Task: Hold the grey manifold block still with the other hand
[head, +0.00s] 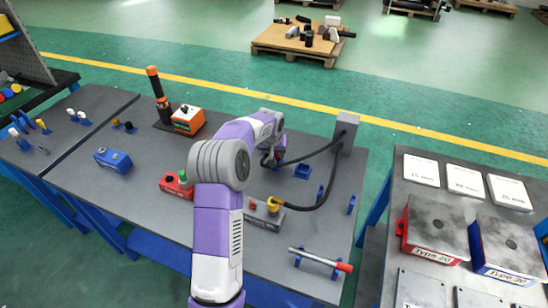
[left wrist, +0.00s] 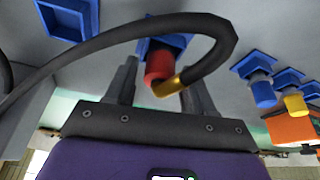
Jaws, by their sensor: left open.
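The grey manifold block (head: 262,214) lies on the dark bench in the head view, with a yellow fitting (head: 274,204) on top where a black hose ends. My left gripper (head: 272,158) is behind it, apart from it, and partly hidden by my arm. In the left wrist view my left gripper (left wrist: 160,92) is open. A red coupling (left wrist: 158,66) with a brass elbow (left wrist: 168,87) on a black hose sits in a blue holder between or just beyond the fingers. Contact cannot be told. I cannot make out the manifold block there. My right gripper is not in view.
A grey post box (head: 346,132) feeds two black hoses across the bench's right side. A red block with a green knob (head: 178,184), a blue block (head: 112,159) and an orange box (head: 188,120) stand left. A red-ended bar (head: 320,259) lies in front. Another table stands right.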

